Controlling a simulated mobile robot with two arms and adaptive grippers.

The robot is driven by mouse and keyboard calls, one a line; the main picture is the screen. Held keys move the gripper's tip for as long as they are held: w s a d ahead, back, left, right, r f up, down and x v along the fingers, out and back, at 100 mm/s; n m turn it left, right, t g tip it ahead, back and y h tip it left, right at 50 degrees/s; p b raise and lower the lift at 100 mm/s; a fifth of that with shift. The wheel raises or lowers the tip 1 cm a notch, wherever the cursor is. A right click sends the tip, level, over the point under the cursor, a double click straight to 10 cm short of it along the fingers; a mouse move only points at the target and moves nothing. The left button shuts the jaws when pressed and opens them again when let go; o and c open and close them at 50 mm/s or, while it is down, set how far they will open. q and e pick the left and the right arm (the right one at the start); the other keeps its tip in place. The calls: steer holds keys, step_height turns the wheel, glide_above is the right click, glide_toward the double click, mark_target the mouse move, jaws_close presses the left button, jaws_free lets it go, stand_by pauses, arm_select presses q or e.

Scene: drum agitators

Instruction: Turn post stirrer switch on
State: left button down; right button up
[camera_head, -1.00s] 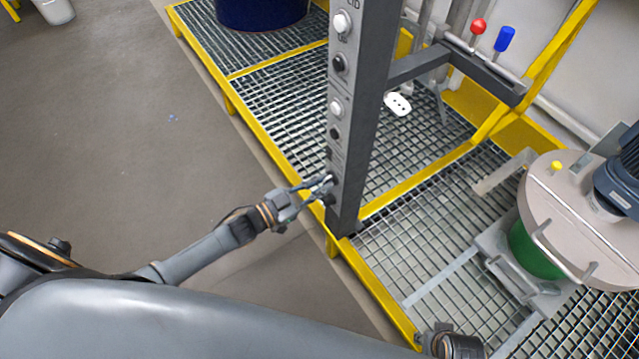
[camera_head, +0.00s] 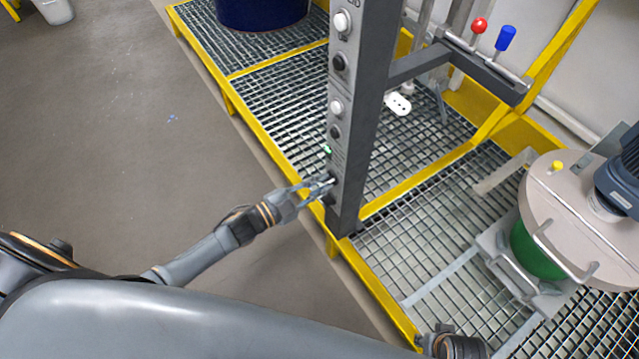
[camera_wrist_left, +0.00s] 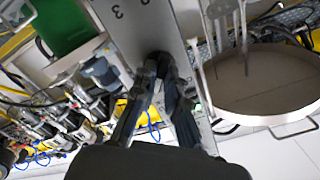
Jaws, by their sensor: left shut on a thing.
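The grey post (camera_head: 352,190) stands upright on the platform edge, with a column of white and black round controls on its face. My left gripper (camera_head: 328,183) is at the lowest part of this face, its fingers shut on a small switch knob there. A green light (camera_head: 327,149) glows on the post just above the gripper. In the left wrist view, the fingers of my left gripper (camera_wrist_left: 160,62) close in on a dark knob against the grey panel (camera_wrist_left: 140,28), mostly hidden by them.
A yellow-edged grating platform (camera_head: 280,95) runs behind the post. A side bracket carries a red-knobbed lever (camera_head: 479,27) and a blue-handled lever (camera_head: 505,38). A lidded green drum (camera_head: 535,250) stands at right. Open floor (camera_head: 110,150) lies at left.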

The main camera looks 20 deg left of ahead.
arm_select(q)
steer(key=c, duration=1.4)
jaws_free()
steer(key=shift+s, duration=0.1)
steer(key=v, duration=1.2)
